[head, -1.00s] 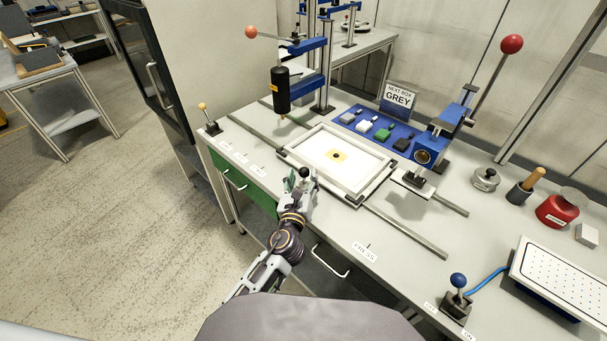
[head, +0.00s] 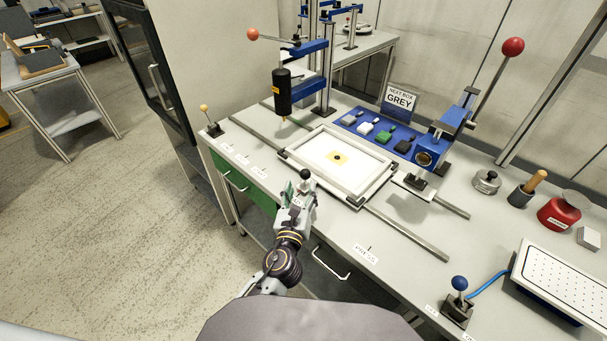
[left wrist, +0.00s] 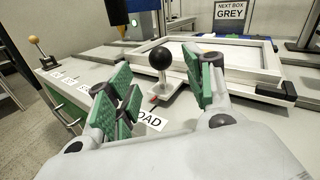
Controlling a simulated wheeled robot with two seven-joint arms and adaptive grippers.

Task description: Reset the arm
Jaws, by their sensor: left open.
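A small lever with a black ball knob (head: 305,174) stands on the bench's near edge in front of the white tray frame. In the left wrist view the knob (left wrist: 160,56) sits on a metal stem above a "LOAD" label (left wrist: 148,121). My left gripper (head: 297,190) is at this lever. In the left wrist view its green-padded fingers (left wrist: 160,88) are spread to either side, with the knob and stem showing in the gap, beyond or between the tips. I see no finger touching the lever. My right gripper is out of view.
The white tray frame (head: 373,189) lies on rails just behind the lever. A black tool (head: 281,92) hangs at the back left, and a blue press (head: 434,150) stands to the right. A yellow-knobbed lever (head: 204,109) and a blue-knobbed lever (head: 459,283) stand farther along the bench.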

